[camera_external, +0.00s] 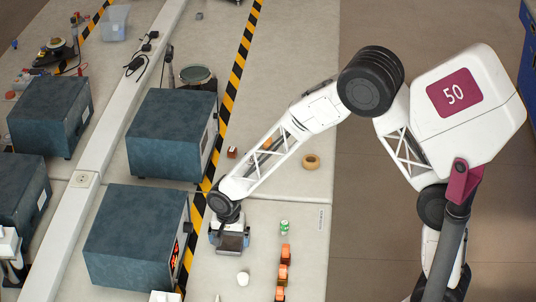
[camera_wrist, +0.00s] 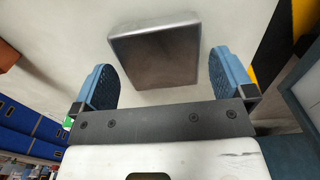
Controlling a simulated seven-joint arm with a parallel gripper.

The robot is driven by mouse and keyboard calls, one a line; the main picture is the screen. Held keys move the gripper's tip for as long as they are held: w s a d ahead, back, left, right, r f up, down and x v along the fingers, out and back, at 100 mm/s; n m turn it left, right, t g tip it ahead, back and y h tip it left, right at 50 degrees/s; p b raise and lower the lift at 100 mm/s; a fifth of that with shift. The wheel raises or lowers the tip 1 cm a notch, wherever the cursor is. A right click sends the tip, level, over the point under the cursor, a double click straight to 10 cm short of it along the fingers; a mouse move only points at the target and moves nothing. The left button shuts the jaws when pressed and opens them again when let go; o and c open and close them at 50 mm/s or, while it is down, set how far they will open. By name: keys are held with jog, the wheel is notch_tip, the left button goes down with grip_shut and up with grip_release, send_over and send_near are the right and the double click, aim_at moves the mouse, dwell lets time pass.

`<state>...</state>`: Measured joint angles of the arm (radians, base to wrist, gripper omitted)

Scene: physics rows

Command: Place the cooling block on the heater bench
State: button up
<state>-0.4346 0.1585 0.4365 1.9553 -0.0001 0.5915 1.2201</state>
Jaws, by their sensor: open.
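A grey metal block (camera_wrist: 155,52), which looks like the cooling block, lies on the pale bench top. In the external view the block (camera_external: 232,243) is at the front of my gripper (camera_external: 228,228). In the wrist view my gripper (camera_wrist: 162,68) is open, with one blue finger on each side of the block and gaps between. I cannot tell how far above the bench the fingers are. A dark blue-grey box (camera_external: 133,235) with a glowing red-orange panel stands to the left and looks like a heater. I cannot tell which surface is the heater bench.
More dark boxes (camera_external: 172,133) stand behind and left. A black-yellow striped strip (camera_external: 236,75) runs along the bench.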

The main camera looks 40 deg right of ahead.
aim_at(230, 242)
notch_tip(230, 242, up, 11)
dwell(0.5)
dwell(0.7)
jog(key=shift+d+r, duration=0.1)
jog(key=s+d+r+n+t, duration=0.1)
jog(key=s+d+r+n, duration=0.1)
jog(key=s+d+r, duration=0.6)
jog(key=s+d+r+n, duration=0.2)
jog(key=s+d+r, duration=0.4)
jog(key=d, duration=0.4)
jog(key=s+d+r+n, duration=0.2)
jog(key=s+d, duration=0.3)
jog(key=s, duration=0.3)
jog(key=s+d+r+n+t, duration=0.1)
jog(key=s+d+r+n, duration=0.1)
jog(key=s+d, duration=0.3)
jog(key=s, duration=0.4)
jog(key=shift+s+d+r+n+t, duration=0.2)
jog(key=shift+d+r+n+t, duration=0.1)
jog(key=shift+n, duration=0.1)
